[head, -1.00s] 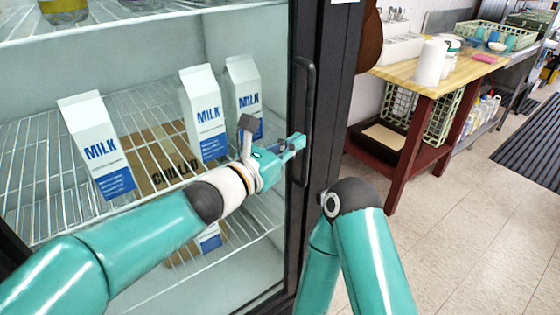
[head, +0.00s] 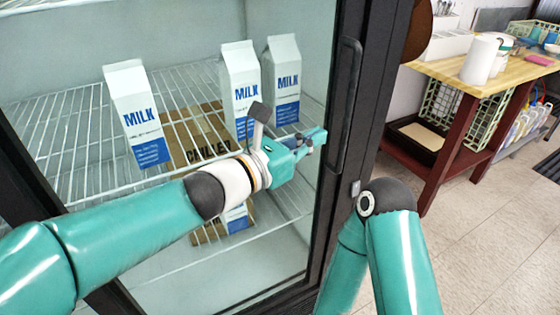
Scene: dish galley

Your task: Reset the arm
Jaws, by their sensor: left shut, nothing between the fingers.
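My left gripper (head: 314,138) is shut and empty. It is in front of the fridge, its tips pointing right, close in the picture to the dark door frame and its handle. My left arm comes in from the lower left, across the lower front of the fridge. My right arm (head: 400,250) shows at the lower right, bent at a joint with a round cap. Its gripper is out of the picture.
Inside the fridge, milk cartons stand on a wire shelf (head: 75,150): one at left (head: 137,115), two at right (head: 240,90) (head: 284,80). The black handle (head: 345,105) is on the door frame. A wooden-topped table (head: 450,75) stands at right; the tiled floor (head: 470,240) before it is clear.

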